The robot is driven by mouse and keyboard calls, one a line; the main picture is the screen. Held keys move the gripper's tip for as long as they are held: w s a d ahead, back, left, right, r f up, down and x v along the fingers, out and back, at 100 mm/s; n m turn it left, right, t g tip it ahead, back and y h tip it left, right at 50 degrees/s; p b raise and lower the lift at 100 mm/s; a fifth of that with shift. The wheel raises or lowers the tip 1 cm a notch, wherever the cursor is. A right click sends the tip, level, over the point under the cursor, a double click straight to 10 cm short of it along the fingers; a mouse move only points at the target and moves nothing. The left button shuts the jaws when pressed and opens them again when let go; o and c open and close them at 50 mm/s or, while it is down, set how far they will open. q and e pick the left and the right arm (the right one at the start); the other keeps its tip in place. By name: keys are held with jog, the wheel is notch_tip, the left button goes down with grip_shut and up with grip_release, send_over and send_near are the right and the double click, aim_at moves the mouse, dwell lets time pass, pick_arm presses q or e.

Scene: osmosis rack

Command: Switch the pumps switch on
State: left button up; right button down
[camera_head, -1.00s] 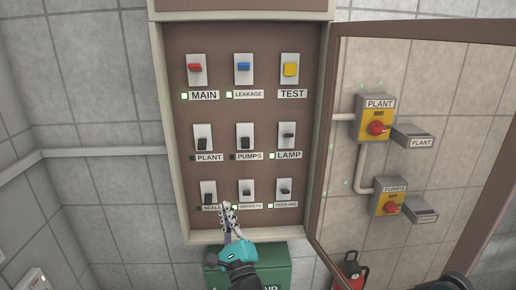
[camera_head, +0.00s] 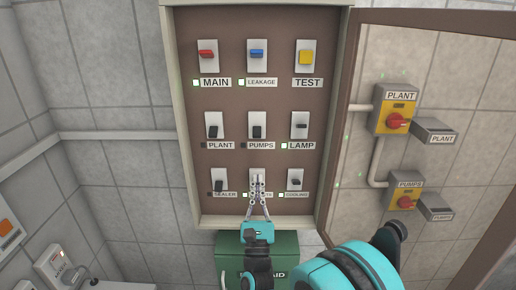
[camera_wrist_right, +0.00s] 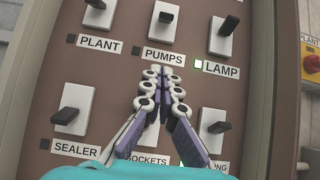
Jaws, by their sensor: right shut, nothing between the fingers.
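The pumps switch is a black lever on a white plate (camera_head: 258,120) in the middle row of the brown panel, above the label PUMPS (camera_head: 261,145). The small indicator beside that label is dark. In the right wrist view the pumps switch (camera_wrist_right: 162,30) is at the top, just beyond my fingertips. My right gripper (camera_head: 257,178) is shut and empty, pointing up in front of the sockets switch, below the PUMPS label. Its fingertips (camera_wrist_right: 160,72) overlap the space just under that label. It partly hides the sockets switch. My left gripper is not in view.
Plant (camera_head: 213,125) and lamp (camera_head: 300,125) switches flank the pumps switch. Main, leakage, lamp and cooling indicators are lit green. The cabinet's glazed door (camera_head: 344,90) stands open at the right. A green box (camera_head: 285,262) is below the cabinet.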

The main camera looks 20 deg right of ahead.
aim_at(257, 134)
jog(key=x, duration=0.7)
jog(key=shift+w+d+r+p, duration=0.1)
jog(key=shift+w+r+p, duration=0.1)
jog(key=shift+p, duration=0.2)
jog(key=r, duration=0.1)
jog(key=s+r, duration=0.1)
jog(key=r, duration=0.1)
jog(key=shift+a+r, duration=0.1)
jog(key=shift+a, duration=0.1)
jog(key=shift+s+r+p, duration=0.1)
jog(key=shift+r+p, duration=0.2)
jog(key=shift+r, duration=0.05)
jog(key=shift+s, duration=0.1)
jog(key=shift+s+a+r+g+p, duration=0.15)
jog(key=shift+r+g+p, duration=0.15)
jog(key=shift+p, duration=0.3)
